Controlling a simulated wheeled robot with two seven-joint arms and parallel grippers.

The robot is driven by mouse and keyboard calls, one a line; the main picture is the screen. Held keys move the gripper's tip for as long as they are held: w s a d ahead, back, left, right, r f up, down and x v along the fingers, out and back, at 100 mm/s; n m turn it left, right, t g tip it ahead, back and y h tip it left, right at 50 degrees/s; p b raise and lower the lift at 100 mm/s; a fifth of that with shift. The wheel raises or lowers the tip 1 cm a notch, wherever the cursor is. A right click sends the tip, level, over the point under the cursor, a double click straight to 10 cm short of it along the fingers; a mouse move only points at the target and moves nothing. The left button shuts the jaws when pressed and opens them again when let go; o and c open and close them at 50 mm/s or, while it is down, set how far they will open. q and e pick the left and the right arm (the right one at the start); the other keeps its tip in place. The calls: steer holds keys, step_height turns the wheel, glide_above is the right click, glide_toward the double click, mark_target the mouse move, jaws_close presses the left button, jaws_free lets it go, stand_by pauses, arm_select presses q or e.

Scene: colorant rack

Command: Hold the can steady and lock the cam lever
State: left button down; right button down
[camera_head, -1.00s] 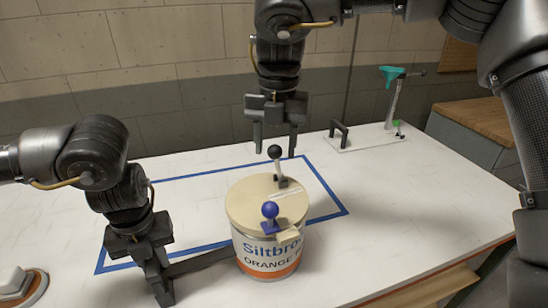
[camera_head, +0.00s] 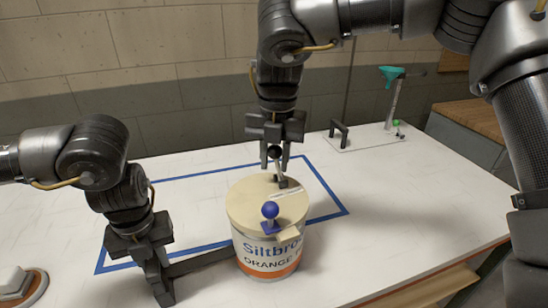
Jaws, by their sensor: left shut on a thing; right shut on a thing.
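The can (camera_head: 272,247) stands on the table with a cream lid and a white label reading "Siltbro...", "ORANGE". A lever with a black ball knob (camera_head: 276,152) stands upright at the lid's back edge. A blue ball knob on a blue base (camera_head: 270,211) sits at the lid's front. My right gripper (camera_head: 275,164) points down and is shut on the black-knobbed lever, a finger on each side. My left gripper (camera_head: 160,285) is low at the can's left, shut on a dark bar (camera_head: 200,262) that reaches to the can's side. The bar's far end is partly hidden.
A blue tape rectangle (camera_head: 333,212) marks the white table around and behind the can. A black bracket (camera_head: 338,132) and a stand with a teal top (camera_head: 391,75) are at the back right. A pale device (camera_head: 20,285) is at the front left. The table's right side is clear.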

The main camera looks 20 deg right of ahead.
steer(key=shift+d, duration=0.1)
steer(key=d+y, duration=0.1)
steer(key=y, duration=0.1)
steer(key=d+y, duration=0.1)
steer(key=y, duration=0.1)
steer(key=shift+w+d, duration=0.1)
steer(key=shift+w+d+f+g+y, duration=0.15)
steer(key=shift+d+y, duration=0.25)
steer(key=shift+y, duration=0.35)
steer(key=shift+s+d+f+g+y, duration=0.15)
steer(key=shift+d+y, duration=0.25)
steer(key=shift+y, duration=0.4)
steer(key=shift+w+d+f+g+y, duration=0.15)
steer(key=shift+d+y, duration=0.25)
steer(key=shift+y, duration=0.35)
steer(key=c, duration=1.1)
jaws_free()
steer(key=shift+d, duration=0.1)
steer(key=v, duration=1.2)
